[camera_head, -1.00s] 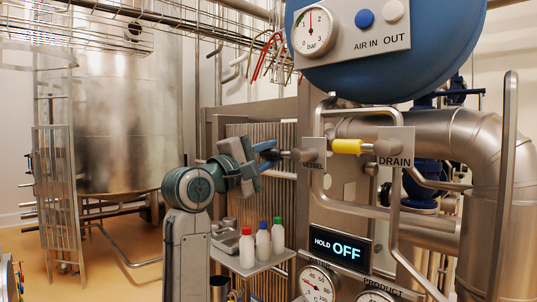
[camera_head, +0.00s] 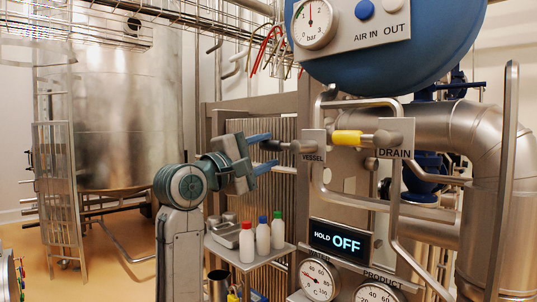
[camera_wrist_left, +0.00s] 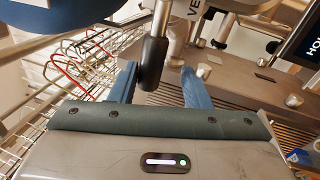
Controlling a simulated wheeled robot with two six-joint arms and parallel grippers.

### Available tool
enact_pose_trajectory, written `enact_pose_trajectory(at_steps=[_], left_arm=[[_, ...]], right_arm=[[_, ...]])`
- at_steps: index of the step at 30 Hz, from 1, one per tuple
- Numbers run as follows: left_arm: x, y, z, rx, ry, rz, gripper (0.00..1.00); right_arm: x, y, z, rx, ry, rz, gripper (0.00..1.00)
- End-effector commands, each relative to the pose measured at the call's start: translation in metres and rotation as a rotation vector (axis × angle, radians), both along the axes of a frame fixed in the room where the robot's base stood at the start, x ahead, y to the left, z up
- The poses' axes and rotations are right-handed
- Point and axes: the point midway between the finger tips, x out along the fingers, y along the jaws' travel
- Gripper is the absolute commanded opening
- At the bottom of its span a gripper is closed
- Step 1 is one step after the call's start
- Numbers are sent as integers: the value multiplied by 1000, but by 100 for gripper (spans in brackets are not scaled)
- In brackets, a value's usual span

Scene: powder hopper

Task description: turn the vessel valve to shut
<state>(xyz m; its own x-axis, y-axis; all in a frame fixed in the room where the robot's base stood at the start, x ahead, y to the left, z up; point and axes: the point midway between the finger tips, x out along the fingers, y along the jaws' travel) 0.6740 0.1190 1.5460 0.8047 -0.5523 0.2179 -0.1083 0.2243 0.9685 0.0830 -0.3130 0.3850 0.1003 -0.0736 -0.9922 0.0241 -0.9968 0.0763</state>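The vessel valve has a black lever (camera_head: 272,145) that points left, about level, from its grey hub (camera_head: 306,147) by the VESSEL plate (camera_head: 313,158). My left gripper (camera_head: 268,153) is open, with its two blue fingers spread above and below the lever's end. In the left wrist view the black lever (camera_wrist_left: 152,62) stands in the gap between the open fingers (camera_wrist_left: 158,85). I cannot tell whether a finger touches it. My right gripper is not in view.
The yellow drain lever (camera_head: 347,137) points left by the DRAIN plate (camera_head: 395,145). A bent guard rail (camera_head: 318,185) runs near the valves. A display (camera_head: 340,241) reads HOLD OFF. Below the gripper, a shelf (camera_head: 250,262) bears white bottles with red, blue and green caps.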

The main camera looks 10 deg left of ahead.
Motion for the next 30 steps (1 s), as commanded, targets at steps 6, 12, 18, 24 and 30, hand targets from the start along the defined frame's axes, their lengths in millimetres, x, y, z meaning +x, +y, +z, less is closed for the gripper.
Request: enact_pose_trajectory(at_steps=[6, 12, 18, 24, 30], left_arm=[[-37, 26, -16, 4, -5, 6, 41], [-65, 44, -21, 3, -3, 3, 41], [-76, 50, -22, 2, -2, 1, 41], [-77, 51, -21, 1, -1, -1, 41], [-76, 51, -21, 2, -1, 0, 41]], right_arm=[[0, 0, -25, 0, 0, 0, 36], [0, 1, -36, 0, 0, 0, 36], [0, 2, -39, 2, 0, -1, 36], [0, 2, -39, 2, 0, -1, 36], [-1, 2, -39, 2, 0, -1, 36]])
